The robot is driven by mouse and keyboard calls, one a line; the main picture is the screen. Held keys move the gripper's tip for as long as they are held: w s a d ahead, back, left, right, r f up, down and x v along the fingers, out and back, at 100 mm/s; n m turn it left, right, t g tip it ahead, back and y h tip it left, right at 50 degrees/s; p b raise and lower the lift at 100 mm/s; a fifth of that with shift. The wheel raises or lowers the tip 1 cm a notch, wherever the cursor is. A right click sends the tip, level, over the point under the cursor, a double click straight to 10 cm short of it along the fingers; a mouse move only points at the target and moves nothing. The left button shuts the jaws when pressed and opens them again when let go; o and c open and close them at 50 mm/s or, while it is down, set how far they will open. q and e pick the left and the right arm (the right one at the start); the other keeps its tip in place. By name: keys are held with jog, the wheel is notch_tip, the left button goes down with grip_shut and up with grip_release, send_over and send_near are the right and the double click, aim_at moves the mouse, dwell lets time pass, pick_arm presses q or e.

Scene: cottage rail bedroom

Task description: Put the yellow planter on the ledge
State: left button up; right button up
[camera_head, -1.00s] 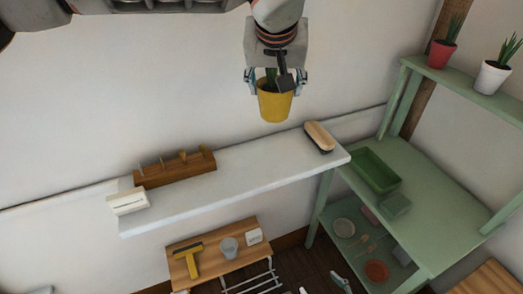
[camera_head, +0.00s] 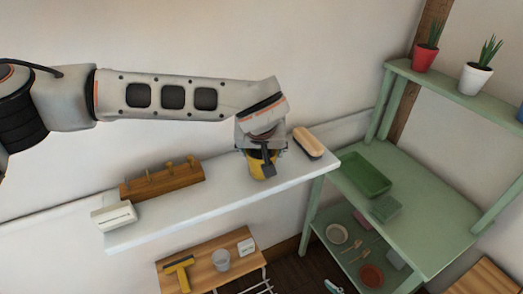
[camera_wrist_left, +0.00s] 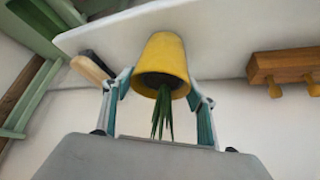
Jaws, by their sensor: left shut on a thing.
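The yellow planter (camera_head: 262,168) is at the white ledge (camera_head: 215,202), between the wooden peg block and the brush. My left gripper (camera_head: 262,150) is shut on it from above and hides most of it in the head view. In the left wrist view the yellow planter (camera_wrist_left: 165,62) sits between the two fingers (camera_wrist_left: 160,95), with green leaves (camera_wrist_left: 163,115) coming out of its opening. Its base is against or very close to the ledge (camera_wrist_left: 225,30); I cannot tell if it touches. My right gripper is not in view.
On the ledge, a wooden peg block (camera_head: 162,180) and a white box (camera_head: 114,215) are left of the planter; a brush (camera_head: 308,143) is close on its right. A green shelf unit (camera_head: 425,190) stands at right, with a red pot (camera_head: 424,60) and a white pot (camera_head: 474,79) on top.

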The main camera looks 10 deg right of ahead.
pick_arm(q)
jog(key=shift+f, duration=0.1)
jog(key=o, duration=1.2)
jog(key=shift+f, duration=0.1)
jog(key=shift+r, duration=0.35)
jog(key=v, duration=1.1)
jog(key=shift+s+r, duration=0.2)
jog(key=shift+s, duration=0.1)
